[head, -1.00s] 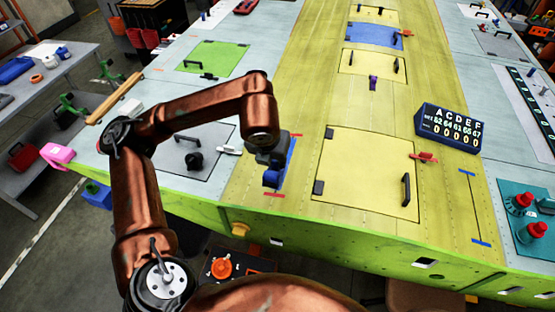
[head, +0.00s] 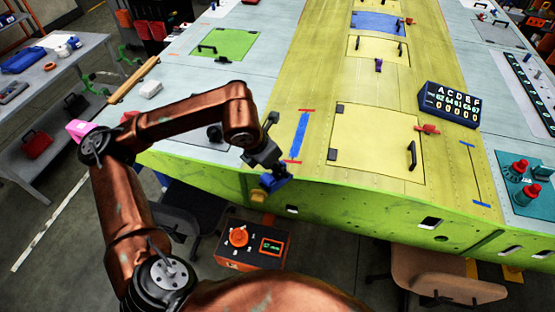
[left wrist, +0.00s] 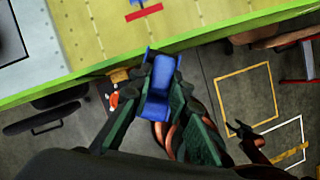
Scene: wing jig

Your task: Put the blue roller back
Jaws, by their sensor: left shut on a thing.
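The blue roller (head: 274,183) is between the fingers of my left gripper (head: 268,172), which is shut on it. In the head view they are at the near edge of the wing, just past the green lip. In the left wrist view the blue roller (left wrist: 158,88) sits between the dark fingers, with the wing edge behind it. A blue strip (head: 300,135) between two red marks lies bare on the wing. A small dark part beside a copper link at the right of the wrist view may be my right gripper; its state is unclear.
Below stands a box with an orange dial (head: 240,236) and a green display. A chair (head: 445,283) is at lower right. A yellow hatch (head: 378,140) lies right of the strip.

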